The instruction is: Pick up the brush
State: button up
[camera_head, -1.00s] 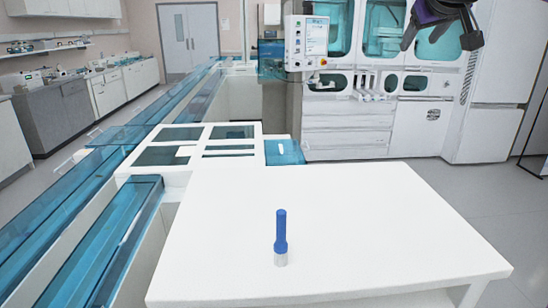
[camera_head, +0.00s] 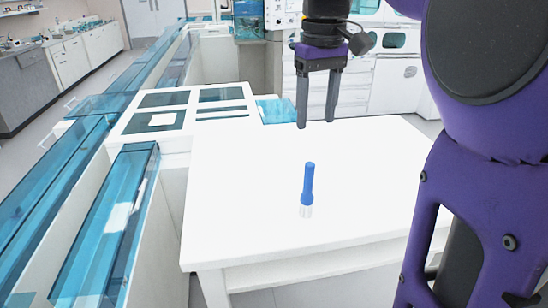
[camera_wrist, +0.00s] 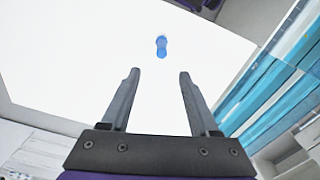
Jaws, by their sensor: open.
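The brush (camera_head: 308,185) stands upright on the white table (camera_head: 240,180). It has a blue handle and a pale, clear-looking lower end. My gripper (camera_head: 316,125) is above the far part of the table, pointing down, with its two fingers apart and nothing between them. In the head view it is higher than the brush and apart from it. In the wrist view the brush (camera_wrist: 161,46) shows beyond the open fingertips of my gripper (camera_wrist: 158,72), roughly centred between them and not touched.
The table top around the brush is bare. A teal tray (camera_head: 275,109) is at the table's far left corner. A track with blue clear covers (camera_head: 105,225) runs along the left. White lab cabinets and machines stand behind the table.

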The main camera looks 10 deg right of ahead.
aim_at(310, 166)
jog(key=f+b, duration=0.1)
jog(key=f, duration=0.5)
jog(key=f+b, duration=0.1)
jog(key=f, duration=0.5)
jog(key=shift+s+a+f+b, duration=0.1)
jog(key=shift+s+a+b, duration=0.1)
jog(key=shift+b, duration=0.2)
jog(key=shift+w+f+b, duration=0.2)
jog(key=shift+f+b, duration=0.15)
jog(key=shift+f, duration=1.05)
jog(key=shift+w+f+b, duration=0.15)
jog(key=shift+f+b, duration=0.15)
jog(key=shift+f, duration=1.05)
grip_shut()
